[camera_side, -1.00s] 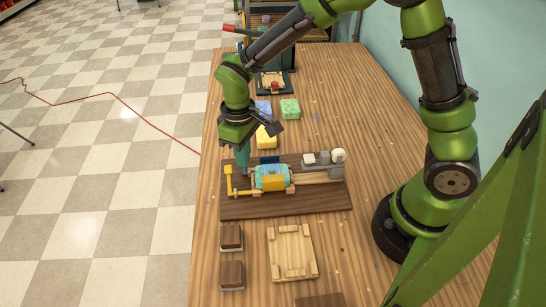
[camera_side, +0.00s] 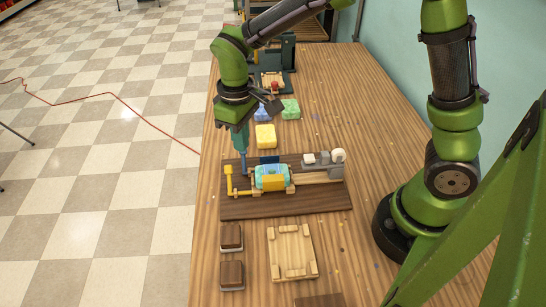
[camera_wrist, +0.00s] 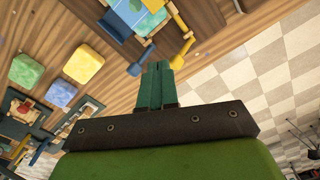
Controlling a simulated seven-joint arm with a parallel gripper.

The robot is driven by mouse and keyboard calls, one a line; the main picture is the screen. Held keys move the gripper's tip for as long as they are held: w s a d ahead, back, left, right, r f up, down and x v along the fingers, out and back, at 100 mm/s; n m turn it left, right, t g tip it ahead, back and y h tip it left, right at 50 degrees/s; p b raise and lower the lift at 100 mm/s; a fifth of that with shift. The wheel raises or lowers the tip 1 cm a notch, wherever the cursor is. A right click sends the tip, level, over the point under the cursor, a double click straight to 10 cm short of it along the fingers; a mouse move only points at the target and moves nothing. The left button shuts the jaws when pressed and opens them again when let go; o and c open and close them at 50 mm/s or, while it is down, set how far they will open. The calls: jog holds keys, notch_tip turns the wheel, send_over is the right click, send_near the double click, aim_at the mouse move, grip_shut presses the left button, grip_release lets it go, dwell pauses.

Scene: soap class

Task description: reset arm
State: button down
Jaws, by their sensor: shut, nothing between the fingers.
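My gripper (camera_side: 243,170) points down above the back left part of a dark wooden board (camera_side: 285,207). In the wrist view its two teal fingers (camera_wrist: 158,72) are together with nothing between them. On the board is a wooden fixture holding a teal-blue block (camera_side: 270,182) with a yellow piece (camera_side: 273,184) in front. A yellow lever (camera_side: 229,180) stands at the fixture's left end, near the fingers. The fixture also shows at the top of the wrist view, beyond the fingertips.
Yellow (camera_side: 265,136), green (camera_side: 290,108) and blue soap blocks lie behind the board. In front are two brown-topped blocks (camera_side: 231,237) and a wooden tray (camera_side: 301,252). A dark stand (camera_side: 273,84) is at the back. The table's left edge is close to my gripper.

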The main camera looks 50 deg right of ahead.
jog(key=s+d+r+m+t+y, duration=0.2)
jog(key=s+d+r+m+t, duration=0.5)
jog(key=s+r, duration=0.5)
jog(key=shift+s+d+r, duration=0.35)
jog(key=shift+s+d, duration=0.5)
jog(key=shift+s, duration=0.2)
